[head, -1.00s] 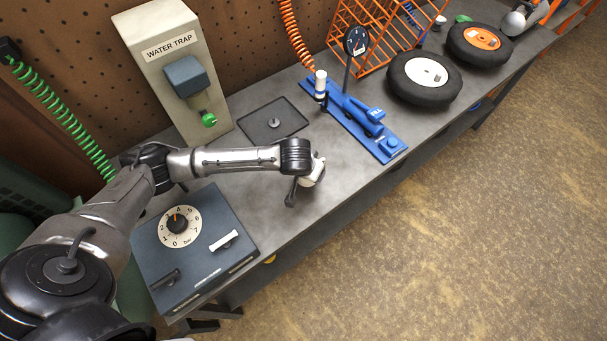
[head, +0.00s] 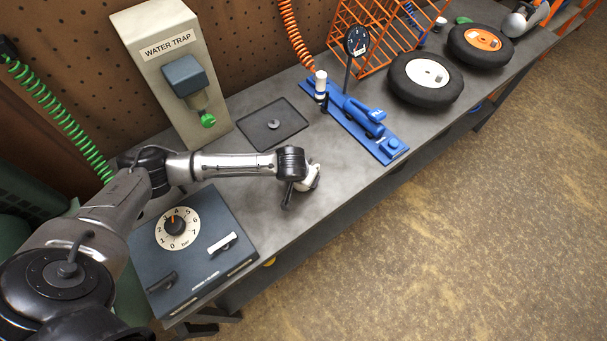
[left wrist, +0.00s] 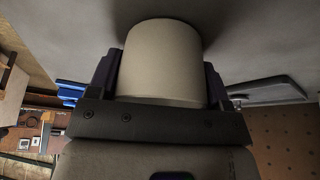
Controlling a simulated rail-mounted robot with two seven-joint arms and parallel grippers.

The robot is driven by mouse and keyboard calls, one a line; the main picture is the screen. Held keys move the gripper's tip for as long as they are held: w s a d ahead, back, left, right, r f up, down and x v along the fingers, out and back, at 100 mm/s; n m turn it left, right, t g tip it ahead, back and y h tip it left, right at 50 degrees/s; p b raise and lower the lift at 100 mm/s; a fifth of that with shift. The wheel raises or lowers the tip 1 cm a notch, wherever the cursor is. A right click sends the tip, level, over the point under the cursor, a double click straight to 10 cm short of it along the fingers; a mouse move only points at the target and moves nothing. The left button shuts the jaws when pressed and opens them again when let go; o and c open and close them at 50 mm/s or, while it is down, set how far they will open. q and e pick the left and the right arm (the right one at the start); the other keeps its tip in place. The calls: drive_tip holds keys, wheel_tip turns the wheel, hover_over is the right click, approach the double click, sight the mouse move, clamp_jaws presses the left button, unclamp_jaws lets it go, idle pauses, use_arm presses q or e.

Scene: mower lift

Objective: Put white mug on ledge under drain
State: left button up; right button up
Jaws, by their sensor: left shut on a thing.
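The white mug (head: 311,178) is mostly hidden behind my wrist in the head view, over the bench in front of the dark plate. In the left wrist view the cream-white mug (left wrist: 160,62) fills the space between the two fingers. My left gripper (left wrist: 160,85) is shut on it; I cannot tell whether the mug touches the bench. The water trap (head: 163,62) stands at the back left with a green drain knob (head: 208,120) under its grey-blue bowl. No separate ledge is clearly seen under the drain. My right gripper is not in view.
A dark plate (head: 292,118) with a small knob lies right of the water trap. A blue control box (head: 207,262) sits front left. A blue pump (head: 358,117) and two wheels (head: 426,90) stand to the right. The bench (head: 345,180) is bare right of the mug.

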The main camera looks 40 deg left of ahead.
use_arm(q)
drive_tip(key=shift+f, duration=0.1)
drive_tip(key=o, duration=0.9)
drive_tip(key=p+v, duration=0.2)
drive_tip(key=v, duration=0.9)
drive_tip(key=shift+w, duration=0.1)
drive_tip(key=shift+r, duration=0.35)
drive_tip(key=shift+c, duration=0.3)
drive_tip(key=shift+s+r+p, duration=0.2)
drive_tip(key=shift+p, duration=0.1)
drive_tip(key=c, duration=1)
